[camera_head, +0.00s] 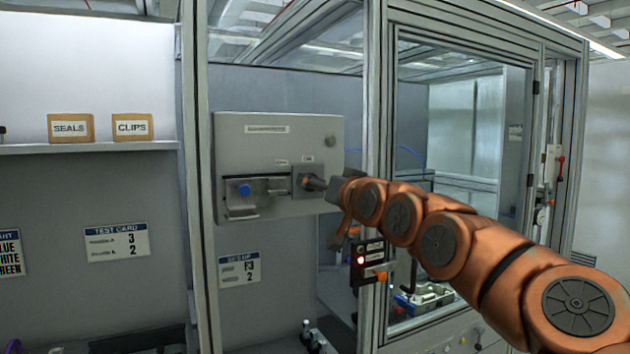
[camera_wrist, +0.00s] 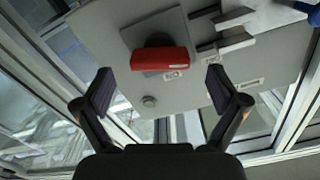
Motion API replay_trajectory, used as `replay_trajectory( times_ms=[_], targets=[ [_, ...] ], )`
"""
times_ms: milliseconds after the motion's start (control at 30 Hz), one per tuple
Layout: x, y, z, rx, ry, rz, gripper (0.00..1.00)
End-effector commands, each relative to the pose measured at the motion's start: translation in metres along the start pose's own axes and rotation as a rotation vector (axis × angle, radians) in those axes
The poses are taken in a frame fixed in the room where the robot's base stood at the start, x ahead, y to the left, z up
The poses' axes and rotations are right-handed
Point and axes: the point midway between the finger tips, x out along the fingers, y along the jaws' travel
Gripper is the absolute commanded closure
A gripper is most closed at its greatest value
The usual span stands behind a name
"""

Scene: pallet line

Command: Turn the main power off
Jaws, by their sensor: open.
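A grey control box (camera_head: 262,150) is mounted inside the frame of the enclosure. In the wrist view a red switch handle (camera_wrist: 160,59) sits on a dark round base on a square grey plate (camera_wrist: 128,35) of the box. The handle lies roughly crosswise in that picture. My gripper (camera_wrist: 160,80) is open, with one finger on each side of the handle's line and nothing between the pads. The handle looks a little beyond the fingertips, apart from them. In the head view my gripper (camera_head: 330,187) is at the box's right part and hides the red handle.
A tray with a blue knob (camera_head: 244,190) is left of the switch plate on the box. An aluminium post (camera_head: 375,100) stands close to my arm. A small unit with a red light (camera_head: 362,260) hangs below my wrist. A shelf (camera_head: 90,148) with bins is at left.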

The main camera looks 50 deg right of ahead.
Motion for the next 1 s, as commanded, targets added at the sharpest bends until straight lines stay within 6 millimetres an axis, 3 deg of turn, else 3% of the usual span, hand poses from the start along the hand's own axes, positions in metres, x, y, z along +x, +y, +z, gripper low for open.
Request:
replay_trajectory(
  times_ms=[300, 600, 1000],
  targets=[
    [0.036, -0.001, 0.000, -0.001, -0.004, 0.000, 0.04],
    [0.039, 0.000, 0.001, -0.001, -0.002, 0.000, 0.04],
    [0.039, 0.000, 0.001, -0.001, -0.002, 0.000, 0.45]
  ],
)
